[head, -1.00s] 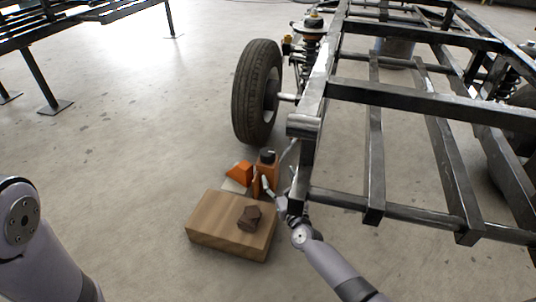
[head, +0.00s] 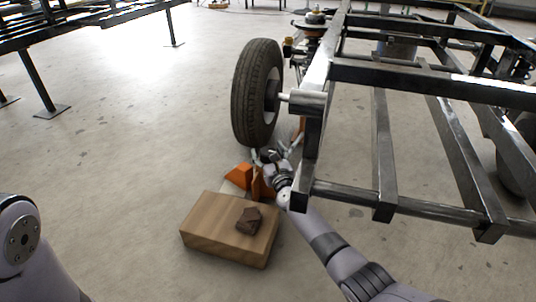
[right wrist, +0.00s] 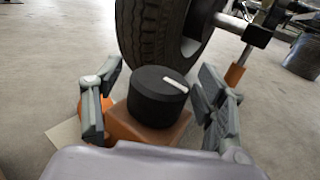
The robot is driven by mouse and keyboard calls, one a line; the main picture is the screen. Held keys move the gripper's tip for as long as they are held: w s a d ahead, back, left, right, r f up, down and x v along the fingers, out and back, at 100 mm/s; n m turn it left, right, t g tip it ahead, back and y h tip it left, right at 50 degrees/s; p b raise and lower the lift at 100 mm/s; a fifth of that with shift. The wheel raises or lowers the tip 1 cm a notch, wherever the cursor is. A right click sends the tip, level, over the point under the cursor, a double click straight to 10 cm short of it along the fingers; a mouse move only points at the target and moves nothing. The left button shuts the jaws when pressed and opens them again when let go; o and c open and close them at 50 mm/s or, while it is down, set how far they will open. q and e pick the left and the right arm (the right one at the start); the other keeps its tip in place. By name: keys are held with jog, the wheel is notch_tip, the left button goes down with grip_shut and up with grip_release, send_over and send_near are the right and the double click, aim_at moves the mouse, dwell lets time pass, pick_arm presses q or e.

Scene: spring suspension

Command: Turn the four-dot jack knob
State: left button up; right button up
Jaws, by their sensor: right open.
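The black round knob (right wrist: 152,97) sits on top of an orange jack body (right wrist: 150,130) in the right wrist view. Its top carries a single white bar; I see no four dots on it. My right gripper (right wrist: 157,75) is open, with one finger left of the knob and one right of it, both apparently clear of it. In the head view my right gripper (head: 268,157) is over the jack (head: 259,186) and hides the knob. My left gripper is out of view.
A wooden block (head: 215,228) with a dark brown lump (head: 249,220) on it stands in front of the jack, beside an orange wedge (head: 238,175). The tyre (head: 256,92) is close behind. The black steel frame (head: 315,130) is to the right.

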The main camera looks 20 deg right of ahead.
jog(key=c, duration=1.2)
jog(key=shift+a+m+h, duration=0.1)
jog(key=shift+m+h, duration=0.4)
jog(key=shift+h, duration=0.1)
jog(key=shift+m+h, duration=0.6)
jog(key=shift+h, duration=0.4)
jog(key=shift+m+g+h, duration=0.55)
jog(key=shift+m+h, duration=0.35)
jog(key=shift+h, duration=0.5)
jog(key=shift+m+g+h, duration=0.55)
jog(key=shift+m+h, duration=0.35)
jog(key=shift+h, duration=0.5)
jog(key=shift+m+g+h, duration=0.3)
jog(key=shift+h, duration=0.1)
